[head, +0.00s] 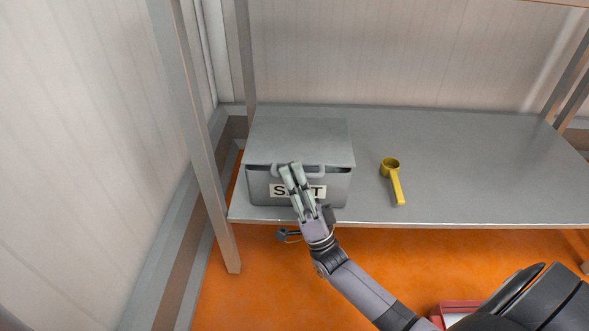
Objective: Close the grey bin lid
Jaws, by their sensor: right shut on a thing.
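The grey bin (340,188) stands at the left end of the grey shelf, with a white label on its front that my gripper partly covers. Its flat grey lid (300,137) lies over the top, and a dark gap shows between the lid's front edge and the bin. A light grey handle (318,171) is at the lid's front edge. My right gripper (289,174) is at the front of the bin, its fingers shut on the handle. The fingers hide part of the handle and label. My left gripper is out of view.
A yellow scoop (397,186) lies on the grey shelf (460,170) to the right of the bin. A shelf post (190,110) rises close to the left of the bin. The shelf's right part is clear. A red box (455,309) is on the orange floor below.

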